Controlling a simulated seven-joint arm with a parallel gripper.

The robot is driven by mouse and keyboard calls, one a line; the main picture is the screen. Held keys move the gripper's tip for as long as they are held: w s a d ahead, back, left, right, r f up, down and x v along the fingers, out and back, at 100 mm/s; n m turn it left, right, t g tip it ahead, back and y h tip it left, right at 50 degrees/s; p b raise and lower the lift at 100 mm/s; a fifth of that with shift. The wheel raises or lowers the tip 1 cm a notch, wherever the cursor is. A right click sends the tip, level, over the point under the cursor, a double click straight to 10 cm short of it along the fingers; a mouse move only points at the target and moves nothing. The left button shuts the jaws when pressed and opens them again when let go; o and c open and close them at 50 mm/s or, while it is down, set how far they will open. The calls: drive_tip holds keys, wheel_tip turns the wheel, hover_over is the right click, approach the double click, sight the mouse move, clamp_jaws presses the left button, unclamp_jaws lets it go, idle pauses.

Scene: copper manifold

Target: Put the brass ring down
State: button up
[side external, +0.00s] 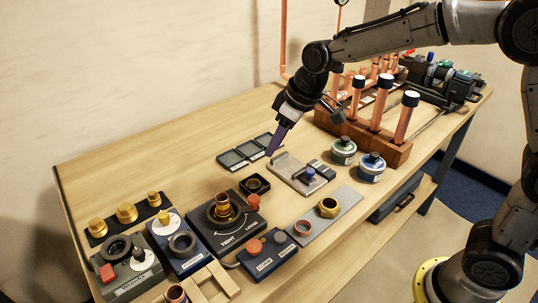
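My gripper (273,150) points down and left above the middle of the bench, near the left end of a grey metal plate. Its purple fingers overlap in this view, so the gap between them is hidden. I cannot make out a ring in them. A brass hexagonal ring (328,207) lies on the grey mat (343,200) at the front right, apart from my gripper. A small copper-coloured ring (302,228) lies on the same mat. A small dark square tray (254,184) sits below and left of my fingertips; its contents are too small to tell.
The grey metal plate (285,164) and several flat dark trays (248,150) lie near my gripper. A wooden rack (390,148) with upright copper tubes and two tins (371,168) stand to the right. A dial fixture (226,218) and brass fittings (126,212) stand left. The bench's back left is clear.

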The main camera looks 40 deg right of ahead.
drive_tip(key=shift+s+d+r, duration=0.1)
drive_tip(key=shift+s+r, duration=0.2)
drive_tip(key=shift+r, duration=0.35)
drive_tip(key=s+d+r+m+t, duration=0.1)
drive_tip(key=s+d+r, duration=0.2)
drive_tip(key=s, duration=0.5)
drive_tip(key=s+d+r+m, duration=0.2)
drive_tip(key=s+d+r, duration=0.1)
drive_tip(key=s, duration=0.4)
drive_tip(key=s+d+f+m+h, duration=0.1)
drive_tip(key=s+d+f, duration=0.2)
drive_tip(key=s, duration=0.9)
drive_tip(key=shift+s+d+f+m+t+h, duration=0.2)
drive_tip(key=shift+s+m+t+h, duration=0.1)
drive_tip(key=shift+m+h, duration=0.1)
